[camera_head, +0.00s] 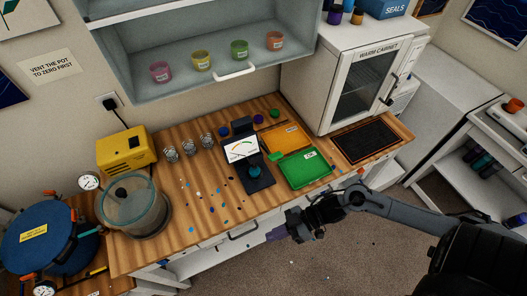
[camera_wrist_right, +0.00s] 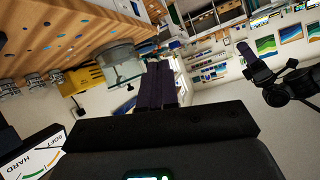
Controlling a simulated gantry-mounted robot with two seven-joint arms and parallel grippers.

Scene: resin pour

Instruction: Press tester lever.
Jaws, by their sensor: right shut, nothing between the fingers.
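The tester stands on the wooden bench in the head view, with a white dial (camera_head: 240,149) and a black base (camera_head: 258,180). A small teal round piece (camera_head: 254,171) sits on the base. I cannot clearly make out the lever. The dial, marked SOFT and HARD, also shows at the lower left of the right wrist view (camera_wrist_right: 40,158). My right gripper (camera_head: 274,235) is shut and empty, in front of the bench edge and apart from the tester. Its fingers (camera_wrist_right: 158,88) are together in the wrist view. My left gripper (camera_wrist_right: 246,52) shows small there; its opening is unclear.
Orange (camera_head: 287,138) and green (camera_head: 304,169) trays lie right of the tester. Several clear cups (camera_head: 188,147), a yellow box (camera_head: 126,148) and a clear pot (camera_head: 136,207) stand left. Small coloured pieces (camera_head: 216,192) are scattered before the tester.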

